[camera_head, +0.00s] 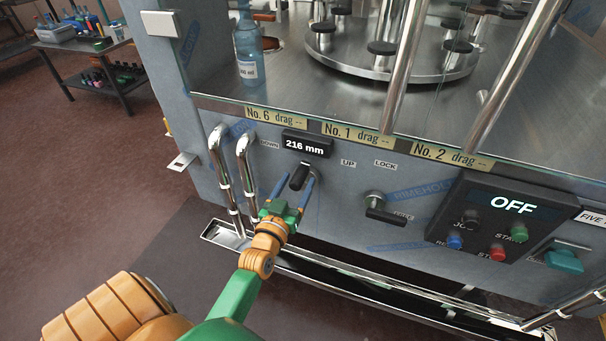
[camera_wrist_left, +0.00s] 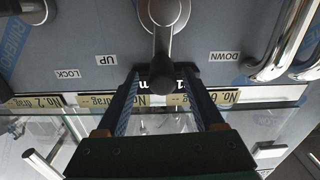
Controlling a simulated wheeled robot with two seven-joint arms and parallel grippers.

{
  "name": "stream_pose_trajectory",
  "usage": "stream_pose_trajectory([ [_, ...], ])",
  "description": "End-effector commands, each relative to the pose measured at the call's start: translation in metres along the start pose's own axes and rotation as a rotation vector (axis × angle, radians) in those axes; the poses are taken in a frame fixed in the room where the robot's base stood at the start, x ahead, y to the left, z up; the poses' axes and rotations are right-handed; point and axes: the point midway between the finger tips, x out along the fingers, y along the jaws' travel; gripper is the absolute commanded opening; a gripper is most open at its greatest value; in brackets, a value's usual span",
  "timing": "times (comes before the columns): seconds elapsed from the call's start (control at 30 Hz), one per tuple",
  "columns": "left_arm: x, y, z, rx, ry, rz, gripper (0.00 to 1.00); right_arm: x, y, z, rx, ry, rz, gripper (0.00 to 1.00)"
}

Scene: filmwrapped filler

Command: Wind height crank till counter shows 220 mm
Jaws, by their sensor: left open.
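The height counter (camera_head: 306,145) on the grey machine panel reads 216 mm in the head view. The height crank, with a black handle (camera_head: 299,176), sits just below it, between the DOWN and UP labels. In the left wrist view the crank (camera_wrist_left: 163,32) hangs from its round hub at the top. My left gripper (camera_head: 292,184) is open, its two blue fingers on either side of the handle. In the left wrist view the fingers (camera_wrist_left: 161,78) are apart and partly hide the counter; contact with the handle cannot be told. My right gripper is not in view.
A second lever (camera_head: 384,209) near the LOCK label is right of the crank. Chrome rails (camera_head: 230,178) stand left of it. A control box (camera_head: 500,222) reading OFF is at the right. A metal tray edge runs below the panel. A bottle (camera_head: 248,60) stands above.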

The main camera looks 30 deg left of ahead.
Motion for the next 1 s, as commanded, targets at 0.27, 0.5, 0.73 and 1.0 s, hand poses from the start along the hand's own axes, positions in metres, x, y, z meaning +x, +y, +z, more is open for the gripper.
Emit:
stream_pose_trajectory([
  [0.27, 0.049, 0.0, 0.002, 0.002, -0.003, 0.002, 0.69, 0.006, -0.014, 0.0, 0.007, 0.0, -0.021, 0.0],
  [0.5, 0.054, 0.001, 0.002, 0.002, -0.006, 0.002, 0.69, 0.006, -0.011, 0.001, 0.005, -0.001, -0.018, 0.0],
  [0.73, 0.054, 0.001, 0.002, 0.002, -0.006, 0.002, 0.21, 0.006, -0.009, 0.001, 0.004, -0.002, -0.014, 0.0],
  [1.0, 0.054, 0.001, 0.002, 0.002, -0.007, 0.002, 0.0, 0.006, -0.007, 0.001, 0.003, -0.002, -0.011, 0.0],
])
